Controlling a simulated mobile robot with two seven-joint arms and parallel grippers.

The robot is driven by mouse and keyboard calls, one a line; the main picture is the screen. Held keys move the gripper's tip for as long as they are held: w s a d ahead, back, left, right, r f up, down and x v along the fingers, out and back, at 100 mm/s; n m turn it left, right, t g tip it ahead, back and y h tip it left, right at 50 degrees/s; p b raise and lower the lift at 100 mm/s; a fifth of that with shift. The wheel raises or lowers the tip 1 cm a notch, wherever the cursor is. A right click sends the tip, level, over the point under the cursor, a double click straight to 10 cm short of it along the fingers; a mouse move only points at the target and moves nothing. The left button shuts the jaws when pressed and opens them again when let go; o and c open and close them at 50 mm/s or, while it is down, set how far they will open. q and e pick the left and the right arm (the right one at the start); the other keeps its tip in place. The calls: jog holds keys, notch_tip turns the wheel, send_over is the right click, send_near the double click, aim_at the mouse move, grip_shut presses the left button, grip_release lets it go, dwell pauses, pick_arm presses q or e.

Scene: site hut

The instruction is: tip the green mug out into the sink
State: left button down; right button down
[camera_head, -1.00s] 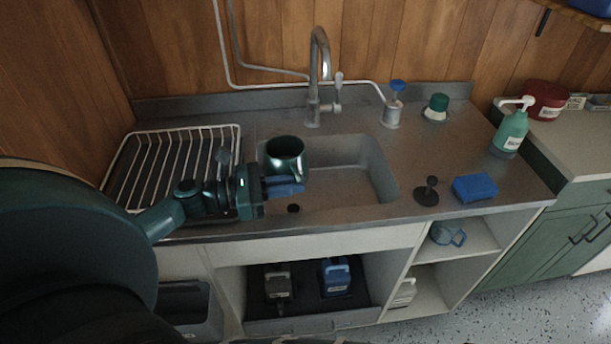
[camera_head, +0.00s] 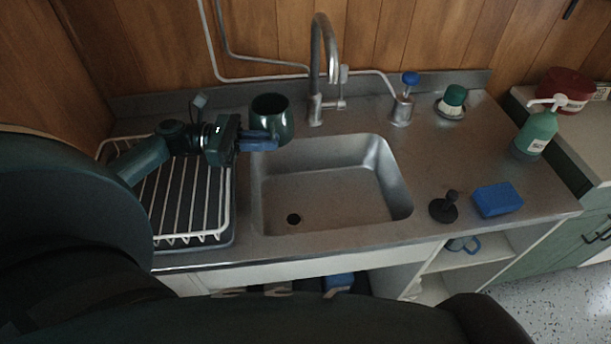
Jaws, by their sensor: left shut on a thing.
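The green mug (camera_head: 271,118) is upright, with its dark opening facing up. My left gripper (camera_head: 262,142) is shut on the mug, its blue fingers at the mug's lower side. The mug is above the back left corner of the sink, near the faucet's left side. The sink (camera_head: 335,195) is an empty steel basin with a dark drain hole at its front left. What is inside the mug is too dark to tell. My right gripper is not in view.
The faucet (camera_head: 318,70) arches up behind the sink. A white wire dish rack (camera_head: 190,195) stands at the left under my arm. A black plug (camera_head: 444,207), a blue sponge (camera_head: 497,200) and a green soap bottle (camera_head: 536,133) are at the right.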

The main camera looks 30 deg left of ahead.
pick_arm(q)
jog(key=shift+w+a+r, duration=0.1)
jog(key=shift+w+a, duration=0.15)
jog(key=shift+w, duration=0.1)
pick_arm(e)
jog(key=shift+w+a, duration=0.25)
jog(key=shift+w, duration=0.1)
pick_arm(q)
jog(key=shift+s, duration=0.1)
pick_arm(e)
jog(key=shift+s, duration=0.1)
pick_arm(q)
jog(key=shift+d, duration=0.1)
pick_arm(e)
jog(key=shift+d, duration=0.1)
